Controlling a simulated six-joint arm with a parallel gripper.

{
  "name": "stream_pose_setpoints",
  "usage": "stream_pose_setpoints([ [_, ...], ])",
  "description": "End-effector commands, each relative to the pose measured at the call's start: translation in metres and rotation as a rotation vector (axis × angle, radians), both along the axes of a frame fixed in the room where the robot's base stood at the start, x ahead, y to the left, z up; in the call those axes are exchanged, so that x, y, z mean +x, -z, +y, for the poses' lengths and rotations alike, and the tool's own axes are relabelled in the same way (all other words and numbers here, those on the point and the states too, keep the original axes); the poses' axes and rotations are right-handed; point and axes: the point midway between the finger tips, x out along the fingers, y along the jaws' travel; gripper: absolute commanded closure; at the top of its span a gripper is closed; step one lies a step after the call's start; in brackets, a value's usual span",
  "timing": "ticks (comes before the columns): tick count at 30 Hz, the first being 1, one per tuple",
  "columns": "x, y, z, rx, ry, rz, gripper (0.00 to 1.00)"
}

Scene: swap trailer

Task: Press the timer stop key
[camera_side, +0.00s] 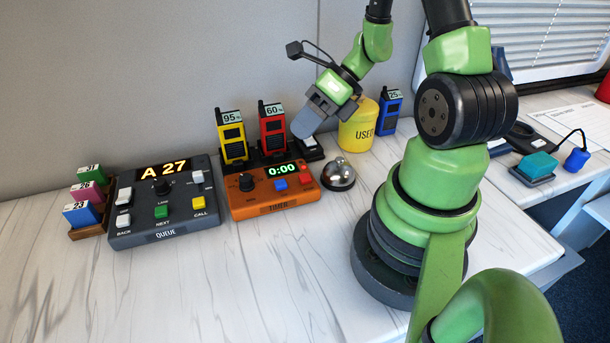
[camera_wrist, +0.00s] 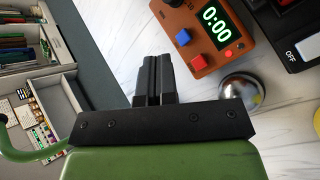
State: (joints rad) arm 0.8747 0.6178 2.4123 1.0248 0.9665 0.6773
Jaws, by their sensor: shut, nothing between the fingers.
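The orange timer (camera_side: 262,203) sits on the marble counter with 0:00 lit in green on its display. It has a dark knob, a blue key (camera_side: 280,184) and a red key (camera_side: 305,168); their labels are too small to read. In the wrist view the timer (camera_wrist: 190,15) is at the top, with the blue key (camera_wrist: 182,37) and red key (camera_wrist: 198,62) to the right of my fingers. My gripper (camera_side: 302,131) is shut and empty, above and behind the timer's right end in the side view. Its closed fingertips (camera_wrist: 156,62) point towards the counter beside the timer and touch no key.
A silver bell (camera_side: 338,173) stands right of the timer. Behind are yellow (camera_side: 232,137) and red (camera_side: 272,128) radios in a black charger, a yellow tub (camera_side: 357,128) and a blue radio (camera_side: 388,113). The grey queue console (camera_side: 165,232) is left. The front counter is clear.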

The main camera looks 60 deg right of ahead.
Motion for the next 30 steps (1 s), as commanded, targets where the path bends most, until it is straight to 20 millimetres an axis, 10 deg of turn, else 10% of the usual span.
stream_pose_setpoints([
  [13, -0.001, 0.058, 0.001, 0.002, 0.000, 0.004, 1.00],
  [30, -0.001, 0.067, 0.000, -0.002, -0.001, 0.001, 1.00],
])
